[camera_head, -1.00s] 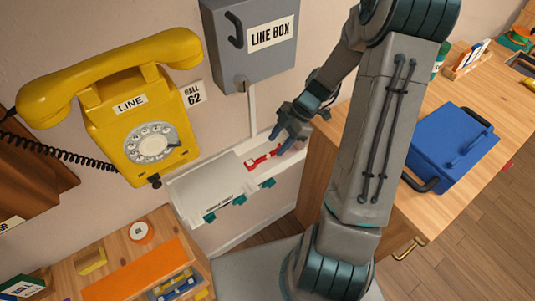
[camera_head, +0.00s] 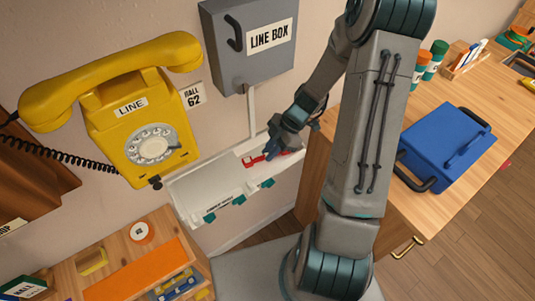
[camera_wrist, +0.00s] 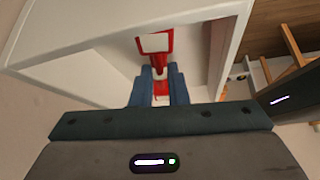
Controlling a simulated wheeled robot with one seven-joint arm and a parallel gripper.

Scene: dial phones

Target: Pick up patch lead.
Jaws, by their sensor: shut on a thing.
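The red patch lead (camera_head: 254,160) with a pale label lies at the right end of the white wall shelf (camera_head: 187,190). My gripper (camera_head: 270,150) is down at the lead, its fingers on either side of the red body. In the wrist view, the two blue fingers of my gripper (camera_wrist: 160,88) are shut on the narrow red part of the lead (camera_wrist: 155,42), whose white-labelled end sticks out beyond the fingertips. The rest of the lead is hidden between and behind the fingers.
A yellow dial phone (camera_head: 145,130) hangs at the left, with a grey line box (camera_head: 247,50) above the shelf. A wooden counter with a blue case (camera_head: 445,147) stands at the right. A wooden desk (camera_head: 115,245) is at the lower left.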

